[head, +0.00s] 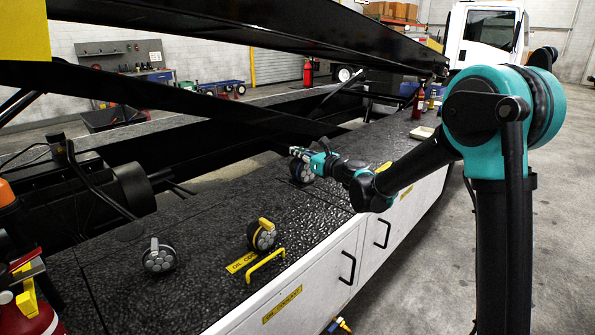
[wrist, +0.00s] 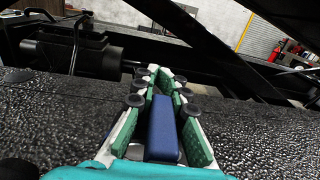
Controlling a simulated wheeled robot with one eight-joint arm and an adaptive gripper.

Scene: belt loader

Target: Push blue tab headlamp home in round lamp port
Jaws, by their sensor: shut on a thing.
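My gripper (head: 305,155) is shut on a blue tab (wrist: 163,130), which lies between its two green-padded fingers in the wrist view. In the head view a dark round headlamp (head: 300,171) shows just below the fingertips, close to the black textured deck (head: 205,215). The blue tab appears to belong to this lamp, but the join is hidden. I cannot make out the round lamp port, nor whether the lamp is seated. In the wrist view the fingers point toward the back of the deck.
A yellow-tabbed round unit (head: 262,236) and a grey-tabbed one (head: 158,258) sit on the deck nearer to me. A yellow handle (head: 266,265) is on the front edge. Black beams (head: 200,105) slope overhead. A red bottle (head: 418,103) stands farther along the deck.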

